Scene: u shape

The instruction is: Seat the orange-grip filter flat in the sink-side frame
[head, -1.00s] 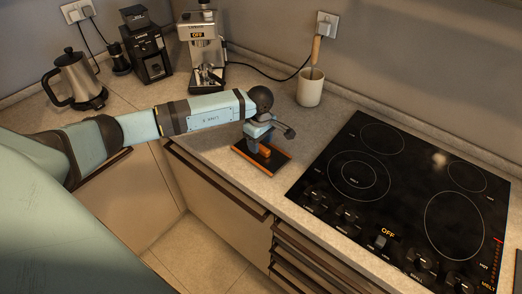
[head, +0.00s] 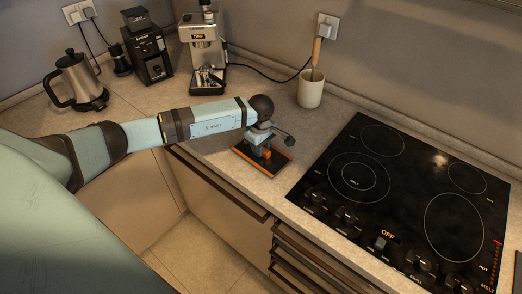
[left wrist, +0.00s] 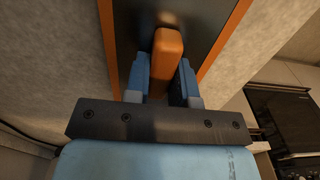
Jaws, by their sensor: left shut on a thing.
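The orange-grip filter is at the counter's front edge, left of the cooktop. Its upright orange grip (head: 267,153) rises from a dark flat panel edged in orange (head: 283,168). My left gripper (head: 265,148) is above the panel, shut on the grip. In the left wrist view the orange grip (left wrist: 166,62) stands between the blue fingers of my left gripper (left wrist: 164,82), with the dark panel (left wrist: 205,18) behind. I cannot tell whether the orange edging belongs to the filter or to a frame under it, nor whether the filter lies fully flat. My right gripper is not in view.
A black cooktop (head: 405,190) lies to the right. A cream crock (head: 310,92) with a wooden-handled tool stands behind. An espresso machine (head: 203,50), a grinder (head: 148,55) and a kettle (head: 77,80) stand at the back left. The counter between panel and cooktop is clear.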

